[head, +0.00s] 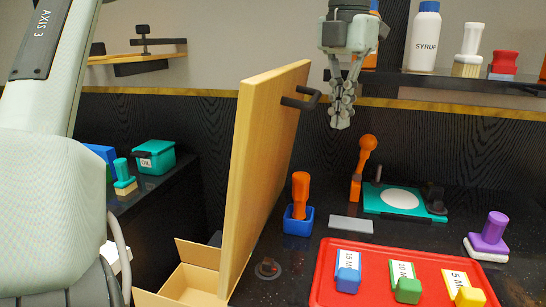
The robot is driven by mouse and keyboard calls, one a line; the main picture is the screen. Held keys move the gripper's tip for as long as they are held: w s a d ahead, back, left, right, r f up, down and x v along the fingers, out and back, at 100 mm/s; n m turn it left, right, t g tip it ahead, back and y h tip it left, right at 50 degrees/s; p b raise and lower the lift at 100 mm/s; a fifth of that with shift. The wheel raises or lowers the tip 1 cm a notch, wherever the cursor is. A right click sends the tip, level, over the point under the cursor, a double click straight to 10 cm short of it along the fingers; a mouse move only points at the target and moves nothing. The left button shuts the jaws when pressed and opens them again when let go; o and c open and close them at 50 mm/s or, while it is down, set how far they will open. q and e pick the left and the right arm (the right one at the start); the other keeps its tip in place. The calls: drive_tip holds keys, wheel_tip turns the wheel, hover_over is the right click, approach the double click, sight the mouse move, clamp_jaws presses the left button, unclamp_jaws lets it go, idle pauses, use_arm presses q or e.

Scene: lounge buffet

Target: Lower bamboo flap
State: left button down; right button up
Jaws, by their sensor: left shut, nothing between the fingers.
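The bamboo flap (252,165) stands near upright in the middle of the head view, seen almost edge-on. A black bar handle (301,99) sticks out from its right face near the top. My left gripper (341,124) hangs pointing down to the right of the handle, with its fingers closed together and nothing between them. It appears apart from the handle. The hinge side of the flap is not clearly visible. My right gripper is not in view.
Right of the flap, the dark counter holds a red tray (330,277), an orange tool in a blue holder (298,222), a teal board (376,203) and a purple stamp (490,238). A shelf (430,82) with a syrup bottle (424,38) is behind. An open box (187,283) lies below left.

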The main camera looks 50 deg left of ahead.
use_arm(q)
drive_tip(key=shift+a, duration=0.1)
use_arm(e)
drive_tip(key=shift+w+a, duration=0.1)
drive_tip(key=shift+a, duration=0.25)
use_arm(q)
drive_tip(key=shift+s+a+r, duration=0.35)
drive_tip(key=shift+s+a, duration=0.05)
drive_tip(key=shift+a, duration=0.15)
drive_tip(key=shift+s+a+r, duration=0.3)
drive_tip(key=shift+s+a, duration=0.05)
drive_tip(key=shift+a, duration=0.2)
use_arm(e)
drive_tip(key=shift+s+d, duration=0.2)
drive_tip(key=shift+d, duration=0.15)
use_arm(q)
drive_tip(key=s+a, duration=0.1)
drive_tip(key=a+r, duration=0.1)
drive_tip(key=a, duration=0.1)
drive_tip(key=s+a, duration=0.1)
drive_tip(key=shift+s+a+r, duration=0.2)
drive_tip(key=shift+s+r, duration=0.1)
drive_tip(key=shift+s, duration=0.05)
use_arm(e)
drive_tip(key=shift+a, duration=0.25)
use_arm(q)
drive_tip(key=shift+a, duration=0.1)
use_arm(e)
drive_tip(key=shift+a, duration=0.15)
